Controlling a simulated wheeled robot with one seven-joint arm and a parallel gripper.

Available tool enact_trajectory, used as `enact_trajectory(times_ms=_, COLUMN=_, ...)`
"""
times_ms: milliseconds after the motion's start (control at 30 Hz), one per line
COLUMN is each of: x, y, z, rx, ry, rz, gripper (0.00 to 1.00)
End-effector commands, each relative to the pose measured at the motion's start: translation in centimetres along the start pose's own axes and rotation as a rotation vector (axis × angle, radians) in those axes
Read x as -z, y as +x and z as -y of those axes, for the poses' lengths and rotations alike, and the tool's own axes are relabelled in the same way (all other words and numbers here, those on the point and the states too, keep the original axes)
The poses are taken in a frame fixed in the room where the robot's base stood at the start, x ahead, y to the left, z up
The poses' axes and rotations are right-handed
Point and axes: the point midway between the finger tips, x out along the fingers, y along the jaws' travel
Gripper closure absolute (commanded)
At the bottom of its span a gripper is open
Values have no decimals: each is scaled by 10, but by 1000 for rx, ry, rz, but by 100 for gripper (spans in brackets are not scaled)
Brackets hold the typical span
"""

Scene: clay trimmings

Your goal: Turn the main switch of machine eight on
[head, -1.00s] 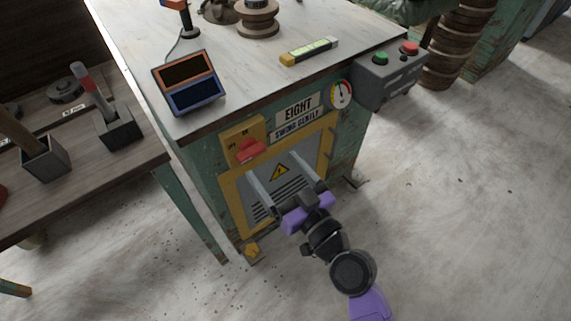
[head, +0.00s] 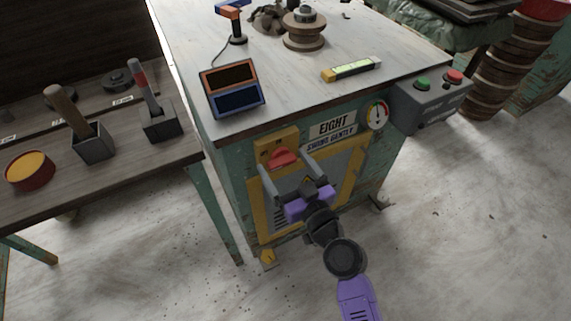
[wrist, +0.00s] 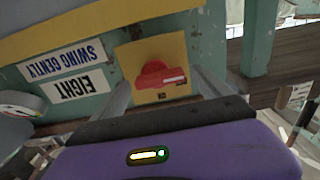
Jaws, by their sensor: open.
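Machine eight is a green cabinet with an EIGHT plate (head: 333,127) on its front. Its main switch is a red rotary knob (head: 284,157) on a yellow plate (head: 264,149), upper left of the front. In the wrist view the red knob (wrist: 160,74) shows upside down, between my two fingers. My gripper (head: 289,160) is open and empty, its fingers pointing at the switch, one to either side of the knob. I cannot tell whether a finger touches it. The knob's ON and OFF marks are too small to read surely.
A gauge (head: 377,115) and a grey box with green and red buttons (head: 430,100) are at the cabinet's right. A display unit (head: 232,87) stands on top. A wooden bench (head: 150,160) with tool holders is close on the left. The floor at right is clear.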

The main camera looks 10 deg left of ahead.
Motion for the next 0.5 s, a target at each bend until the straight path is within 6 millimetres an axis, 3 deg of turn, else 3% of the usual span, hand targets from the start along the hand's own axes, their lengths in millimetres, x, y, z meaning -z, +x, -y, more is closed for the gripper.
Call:
enact_trajectory(times_ms=200, x=0, y=0, z=0, rx=-1, ry=0, rz=0, gripper=13)
enact_trajectory(times_ms=500, x=0, y=0, z=0, rx=0, ry=0, rz=0, gripper=72)
